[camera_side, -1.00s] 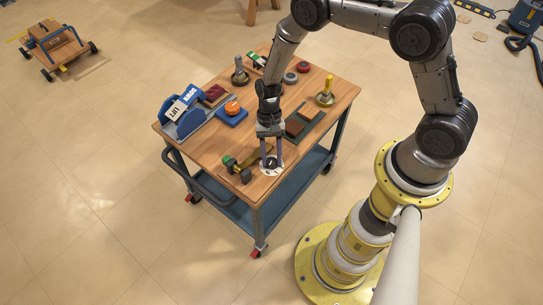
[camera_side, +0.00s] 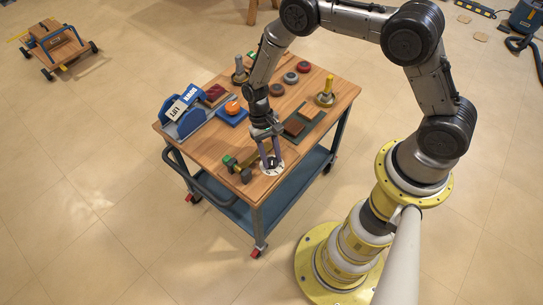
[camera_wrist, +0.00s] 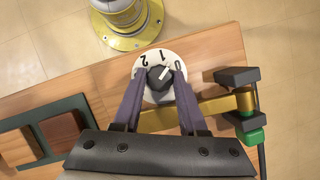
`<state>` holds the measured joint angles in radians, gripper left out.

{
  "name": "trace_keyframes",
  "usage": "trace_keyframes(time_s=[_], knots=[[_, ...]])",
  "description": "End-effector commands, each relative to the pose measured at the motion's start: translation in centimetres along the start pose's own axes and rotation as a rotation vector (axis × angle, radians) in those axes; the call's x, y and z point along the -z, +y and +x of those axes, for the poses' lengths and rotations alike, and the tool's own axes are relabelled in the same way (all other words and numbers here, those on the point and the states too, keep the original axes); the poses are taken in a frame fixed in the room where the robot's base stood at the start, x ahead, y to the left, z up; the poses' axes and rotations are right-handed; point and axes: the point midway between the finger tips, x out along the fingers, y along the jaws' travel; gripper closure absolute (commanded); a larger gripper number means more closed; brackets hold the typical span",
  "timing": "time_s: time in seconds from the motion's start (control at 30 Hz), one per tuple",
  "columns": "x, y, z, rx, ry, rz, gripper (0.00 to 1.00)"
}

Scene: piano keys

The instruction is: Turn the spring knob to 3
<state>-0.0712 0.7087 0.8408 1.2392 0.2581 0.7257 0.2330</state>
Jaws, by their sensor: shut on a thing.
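The spring knob (camera_wrist: 159,77) is dark and sits on a white round dial (camera_wrist: 153,96) near the table's edge. In the wrist view the digits 0, 1 and 2 show on the dial; no 3 can be seen. A light line on the knob points up and right, between 1 and 0. My gripper (camera_wrist: 160,84) is shut on the knob, one purple finger on each side. In the side view my gripper (camera_side: 270,158) leans over the dial (camera_side: 277,171), and the fingers partly hide the knob.
A brass-coloured bar with a dark clamp and green end (camera_wrist: 250,136) lies close beside the dial. Brown blocks in a green tray (camera_wrist: 85,118) are on the other side. A blue holder (camera_side: 187,121) and an orange knob on a blue base (camera_side: 232,112) stand farther away.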

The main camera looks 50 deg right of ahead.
Motion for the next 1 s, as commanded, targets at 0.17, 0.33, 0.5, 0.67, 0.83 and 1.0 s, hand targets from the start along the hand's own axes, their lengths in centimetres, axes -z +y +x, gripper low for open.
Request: trace_keyframes(time_s=[0.17, 0.33, 0.5, 0.67, 0.83, 1.0], knots=[[0.04, -0.18, -0.13, -0.066, 0.001, -0.159, 1.0], [0.01, -0.29, -0.15, -0.127, 0.001, -0.308, 1.0], [-0.05, -0.37, -0.13, -0.19, 0.001, -0.457, 1.0], [-0.08, -0.47, -0.15, -0.248, 0.002, -0.598, 1.0], [-0.12, -0.56, -0.13, -0.31, 0.003, -0.747, 1.0], [-0.24, -0.6, -0.09, -0.372, 0.001, -0.895, 1.0]])
